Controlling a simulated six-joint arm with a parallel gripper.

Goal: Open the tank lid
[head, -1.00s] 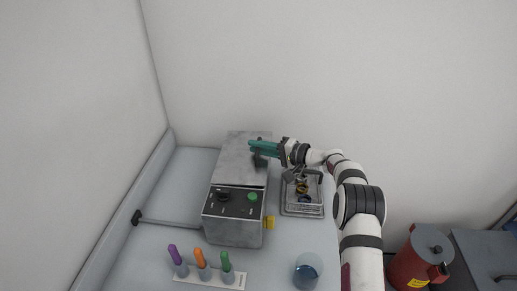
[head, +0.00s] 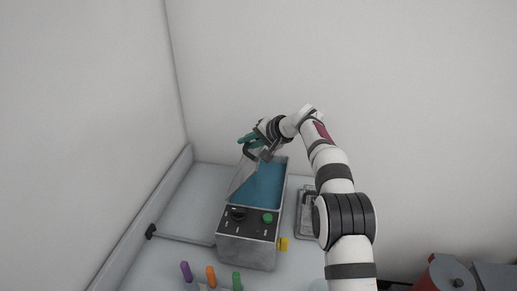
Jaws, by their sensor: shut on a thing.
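The tank (head: 247,249) is a grey metal box with a front panel that carries a black knob (head: 237,214) and a green button (head: 268,218). Its lid (head: 241,174) is tilted up steeply along the left side, and blue liquid (head: 264,186) shows inside. My gripper (head: 251,140), with teal fingers, is at the raised top of the lid, above the tank's far left part. It is shut on the lid, though the exact contact is partly hidden by the gripper.
A grey tray (head: 305,222) stands right of the tank, partly behind my arm. Purple, orange and green-handled tools (head: 210,275) stand in front. A red container (head: 446,274) is at the lower right.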

